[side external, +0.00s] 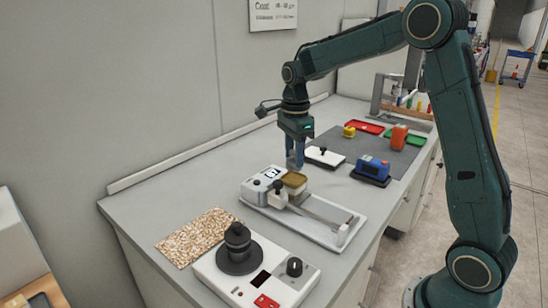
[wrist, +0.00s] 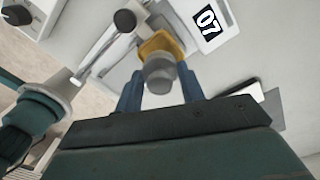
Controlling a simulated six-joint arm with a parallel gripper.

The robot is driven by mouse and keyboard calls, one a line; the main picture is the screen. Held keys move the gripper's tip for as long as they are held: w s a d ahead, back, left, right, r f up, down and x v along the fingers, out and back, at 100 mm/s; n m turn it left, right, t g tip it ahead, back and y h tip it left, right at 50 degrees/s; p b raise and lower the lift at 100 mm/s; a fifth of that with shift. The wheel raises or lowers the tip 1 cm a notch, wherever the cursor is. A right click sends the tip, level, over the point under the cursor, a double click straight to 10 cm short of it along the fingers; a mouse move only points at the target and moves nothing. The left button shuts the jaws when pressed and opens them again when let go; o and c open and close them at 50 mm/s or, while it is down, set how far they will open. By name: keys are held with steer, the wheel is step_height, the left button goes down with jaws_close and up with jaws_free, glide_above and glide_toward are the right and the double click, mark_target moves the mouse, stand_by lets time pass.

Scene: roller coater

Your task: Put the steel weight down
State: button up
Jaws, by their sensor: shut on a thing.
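The steel weight (wrist: 160,72) is a short grey cylinder, seen end-on in the wrist view between my two blue fingers. My gripper (wrist: 159,88) is shut on it. In the side view my gripper (side external: 295,163) points down over the coater, and its fingers hide most of the weight. A yellow-tan block (side external: 294,181) is right below; it also shows behind the weight in the wrist view (wrist: 160,44). I cannot tell whether the weight touches it. The coater (side external: 256,190) is a white-grey unit with a "07" label, on a pale tray (side external: 320,236).
A white device with a black stacked part (side external: 238,245) stands in front, beside a speckled board (side external: 200,236). A white plate with a black knob (side external: 325,157) lies behind the coater. A blue device (side external: 372,168) and an orange container (side external: 399,136) stand farther right.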

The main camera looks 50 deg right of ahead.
steer(key=shift+f, duration=1.65)
steer(key=shift+f, duration=0.15)
steer(key=o, duration=1.2)
steer(key=shift+c, duration=0.2)
step_height(320, 180, up, 12)
steer(key=shift+w+r, duration=0.1)
